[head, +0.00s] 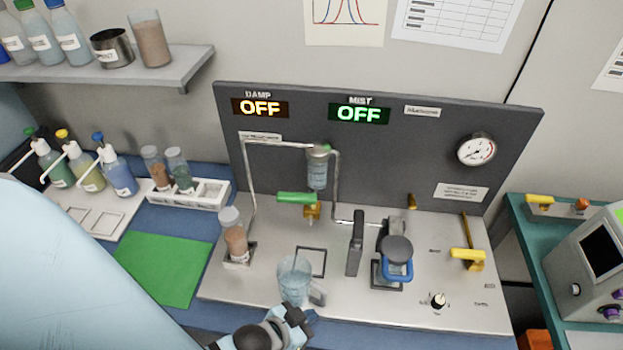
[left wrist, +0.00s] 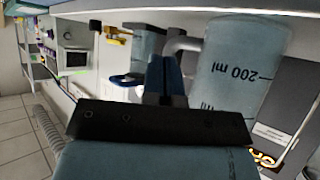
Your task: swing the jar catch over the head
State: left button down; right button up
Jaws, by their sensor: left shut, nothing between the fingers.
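A blue loop-shaped catch (head: 398,270) sits low at the front of a dark round head (head: 396,249) on the right half of the machine's deck. It looks swung down, off the top of the head. In the left wrist view a small blue part, seemingly the catch (left wrist: 127,80), shows past the fingers. My left gripper (head: 297,318) is shut and empty at the deck's front edge, apart from the catch and close beside a clear measuring jug (head: 294,280). Its fingers also show in the left wrist view (left wrist: 167,75), next to the jug (left wrist: 240,70). My right gripper is out of view.
A grey upright lever (head: 355,243) stands just left of the head. A jar of brown grains (head: 235,240) stands at the deck's left. The displays (head: 358,113) read OFF.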

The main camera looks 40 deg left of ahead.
aim_at(358, 221)
jog(key=u, duration=0.7)
jog(key=l+u, duration=0.25)
jog(key=k, duration=0.05)
